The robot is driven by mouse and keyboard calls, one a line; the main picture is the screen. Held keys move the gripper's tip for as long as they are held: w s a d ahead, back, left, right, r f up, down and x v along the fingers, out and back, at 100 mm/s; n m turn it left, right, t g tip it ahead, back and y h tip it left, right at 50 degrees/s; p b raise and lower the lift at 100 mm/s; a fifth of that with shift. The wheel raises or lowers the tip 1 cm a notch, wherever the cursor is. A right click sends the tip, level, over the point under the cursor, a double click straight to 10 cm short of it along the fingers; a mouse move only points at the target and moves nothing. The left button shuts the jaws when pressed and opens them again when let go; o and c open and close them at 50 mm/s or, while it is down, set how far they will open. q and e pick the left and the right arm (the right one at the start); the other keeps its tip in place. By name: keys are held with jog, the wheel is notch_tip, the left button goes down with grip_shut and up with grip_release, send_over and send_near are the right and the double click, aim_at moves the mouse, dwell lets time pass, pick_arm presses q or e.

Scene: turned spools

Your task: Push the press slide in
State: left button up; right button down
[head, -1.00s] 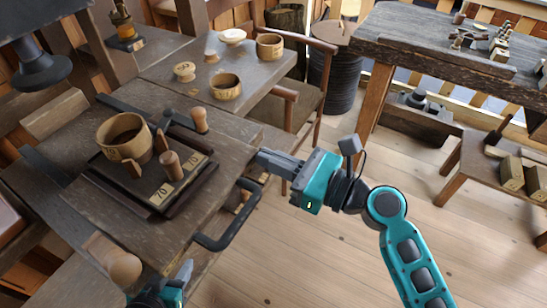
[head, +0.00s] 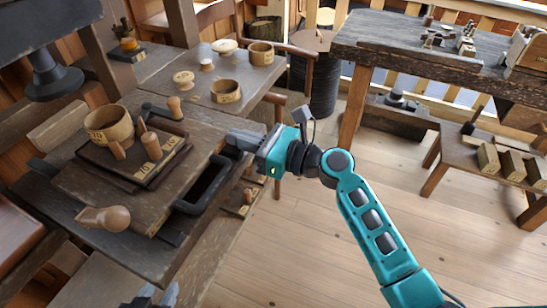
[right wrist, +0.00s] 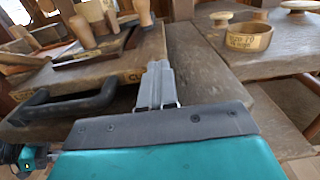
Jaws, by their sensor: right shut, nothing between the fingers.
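The press slide (head: 185,170) is a thick dark wooden board with a black bar handle (head: 207,188) on its front edge. It also shows in the right wrist view (right wrist: 95,82), with part of some lettering on its edge. On it sits a dark tray (head: 130,178) with a wooden cup (head: 108,124) and turned pegs. My right gripper (head: 230,139) is shut and empty, its fingertips at the slide's front edge, to the right of the handle. I cannot tell whether they touch. My left gripper (head: 157,295) barely shows at the bottom edge, its jaws unclear.
The black press head (head: 52,80) hangs at the upper left. A side table (head: 210,70) with bowls stands behind the slide. A round wooden knob (head: 116,218) juts out at the lower left. A workbench (head: 400,45) stands at the back right. The plank floor is open on the right.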

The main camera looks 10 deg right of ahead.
aim_at(222, 132)
jog(key=x, duration=0.3)
jog(key=shift+a+r, duration=0.1)
jog(key=shift+a, duration=0.25)
jog(key=shift+w+a, duration=0.25)
jog(key=shift+w, duration=0.1)
jog(key=shift+d, duration=0.1)
